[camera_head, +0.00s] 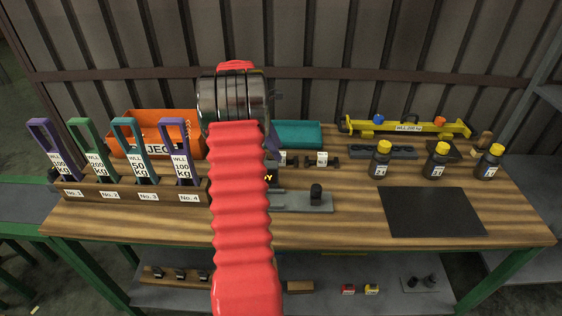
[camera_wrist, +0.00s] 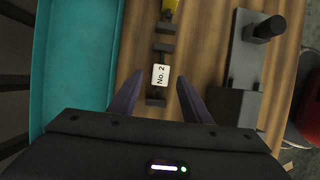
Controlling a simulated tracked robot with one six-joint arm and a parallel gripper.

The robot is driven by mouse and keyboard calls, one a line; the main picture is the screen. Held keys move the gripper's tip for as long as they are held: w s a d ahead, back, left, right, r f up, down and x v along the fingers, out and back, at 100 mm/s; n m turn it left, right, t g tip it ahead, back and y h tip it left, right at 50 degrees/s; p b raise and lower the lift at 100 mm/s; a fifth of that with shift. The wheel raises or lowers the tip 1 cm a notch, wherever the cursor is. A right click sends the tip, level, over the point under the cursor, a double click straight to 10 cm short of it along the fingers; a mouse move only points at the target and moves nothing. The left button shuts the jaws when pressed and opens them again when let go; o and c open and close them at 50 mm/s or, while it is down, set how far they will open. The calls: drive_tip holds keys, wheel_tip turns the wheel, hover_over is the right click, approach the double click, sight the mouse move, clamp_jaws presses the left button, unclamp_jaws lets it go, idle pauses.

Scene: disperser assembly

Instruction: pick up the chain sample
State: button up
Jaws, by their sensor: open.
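I see no clearly linked chain. The likeliest sample is a small dark piece with a white tag reading "No. 2" (camera_wrist: 160,75), lying on the wooden bench in the wrist view. It has dark blocks at its ends (camera_wrist: 156,101). In the head view, small white-tagged dark pieces (camera_head: 322,160) lie in front of the teal tray; I cannot tell which one is No. 2. My gripper (camera_wrist: 160,78) is open, its two dark fingers on either side of the tagged piece in the picture. Nothing is held. The height above the bench is unclear. My red-sleeved arm hides much of the head view's middle.
The teal tray (camera_head: 299,134) is left in the wrist view (camera_wrist: 75,60). A grey fixture with a black post (camera_wrist: 263,27) is on the right. Tagged slings in a wooden rack (camera_head: 130,190), an orange bin (camera_head: 157,118), bottles (camera_head: 437,160) and a black mat (camera_head: 430,212) occupy the bench.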

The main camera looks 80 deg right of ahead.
drive_tip(key=x, duration=0.4)
drive_tip(key=shift+s, duration=0.15)
idle(0.4)
clamp_jaws()
idle(0.3)
